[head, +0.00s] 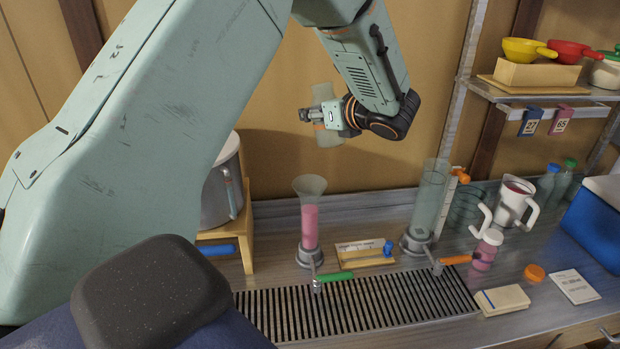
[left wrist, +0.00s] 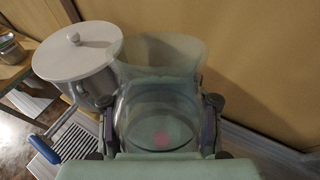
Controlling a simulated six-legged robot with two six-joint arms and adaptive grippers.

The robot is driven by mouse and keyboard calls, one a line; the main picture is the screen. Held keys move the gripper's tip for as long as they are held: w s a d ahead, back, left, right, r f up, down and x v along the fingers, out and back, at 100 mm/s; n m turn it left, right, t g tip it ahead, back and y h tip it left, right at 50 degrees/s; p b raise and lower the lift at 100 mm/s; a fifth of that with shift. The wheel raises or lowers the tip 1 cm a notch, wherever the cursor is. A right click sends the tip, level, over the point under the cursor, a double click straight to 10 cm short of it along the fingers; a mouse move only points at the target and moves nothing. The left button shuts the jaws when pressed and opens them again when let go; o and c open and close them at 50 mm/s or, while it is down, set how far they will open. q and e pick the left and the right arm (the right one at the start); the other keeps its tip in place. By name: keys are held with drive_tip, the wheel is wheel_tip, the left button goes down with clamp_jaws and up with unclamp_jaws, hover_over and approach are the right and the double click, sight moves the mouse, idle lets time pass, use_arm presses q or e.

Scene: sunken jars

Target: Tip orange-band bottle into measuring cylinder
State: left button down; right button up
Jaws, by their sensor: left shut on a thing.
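My left gripper (head: 330,117) is shut on a clear bottle (head: 326,93), held in the air near the back wall, above a flared measuring cylinder. It stands close to upright in the head view; I cannot make out its band. In the left wrist view the clear bottle (left wrist: 160,55) sits between the fingers (left wrist: 160,130), with a small pink spot seen through it. The flared cylinder (head: 309,187) stands upright on the counter and holds pink liquid. A taller clear cylinder (head: 430,200) stands to its right and looks empty. My right gripper is out of view.
A pot (head: 220,195) on a wooden stand is left of the flared cylinder. A green-handled tap (head: 333,277) and an orange-handled tap (head: 456,260) stick out over the drain grate (head: 350,308). A pink bottle (head: 487,252), white jug (head: 514,203) and blue box (head: 597,228) stand at right.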

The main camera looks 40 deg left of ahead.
use_arm(q)
drive_tip(key=shift+s+r, duration=0.1)
drive_tip(key=shift+r, duration=0.35)
drive_tip(key=shift+f, duration=0.1)
drive_tip(key=y+b, duration=0.1)
drive_tip(key=r+y+b, duration=0.1)
drive_tip(key=b, duration=0.1)
drive_tip(key=shift+y+b, duration=0.3)
drive_tip(key=shift+y, duration=0.1)
drive_tip(key=shift+r+t+y, duration=0.3)
drive_tip(key=shift+r+y, duration=0.1)
drive_tip(key=shift+r, duration=0.1)
